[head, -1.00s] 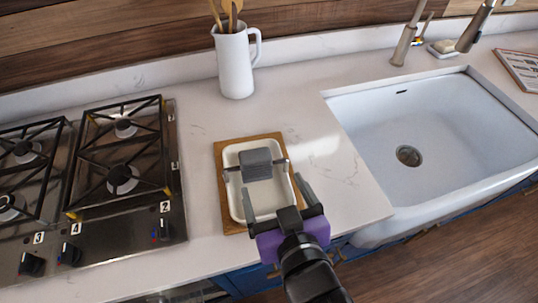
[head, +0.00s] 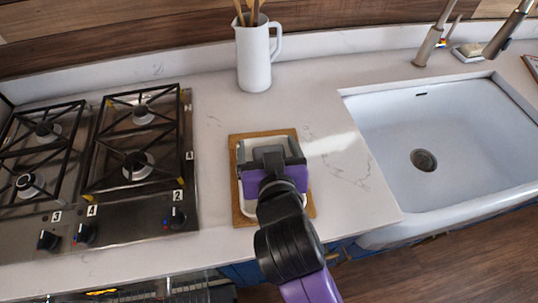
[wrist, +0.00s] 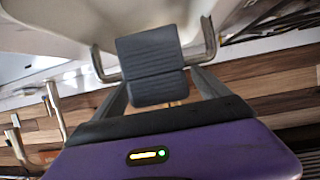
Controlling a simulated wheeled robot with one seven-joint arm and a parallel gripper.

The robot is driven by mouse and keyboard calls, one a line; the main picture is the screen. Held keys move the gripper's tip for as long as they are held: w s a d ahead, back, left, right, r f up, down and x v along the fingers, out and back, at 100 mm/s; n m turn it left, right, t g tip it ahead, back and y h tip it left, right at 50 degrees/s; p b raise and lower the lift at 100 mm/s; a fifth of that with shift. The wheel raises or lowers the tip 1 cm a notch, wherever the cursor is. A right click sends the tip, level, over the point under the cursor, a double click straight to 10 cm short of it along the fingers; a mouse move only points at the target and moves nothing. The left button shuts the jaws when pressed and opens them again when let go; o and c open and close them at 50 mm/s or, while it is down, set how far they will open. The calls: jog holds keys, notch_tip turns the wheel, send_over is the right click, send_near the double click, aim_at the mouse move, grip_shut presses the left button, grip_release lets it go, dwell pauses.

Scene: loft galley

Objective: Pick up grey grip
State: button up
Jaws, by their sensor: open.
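The grey grip (wrist: 152,66) is a dark grey ridged block on a bent metal bracket, in the middle of the wrist view. My gripper (wrist: 158,86) is open, with one finger toward each side of the grip's lower end. I cannot tell whether the fingers touch it. In the head view, my gripper (head: 268,154) is over the white dish and hides most or all of the grip. The white dish (head: 247,207) is on a wooden board (head: 235,188) and is largely covered by my gripper.
A stove (head: 130,205) is on the left. A white sink (head: 450,130) is on the right, with a tap (head: 429,45) behind it. A white jug (head: 253,60) with wooden utensils stands behind the board. Clear counter (head: 340,170) lies between board and sink.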

jog(key=shift+w+f, duration=0.15)
jog(key=shift+w, duration=0.2)
jog(key=shift+c, duration=0.3)
jog(key=c, duration=1.4)
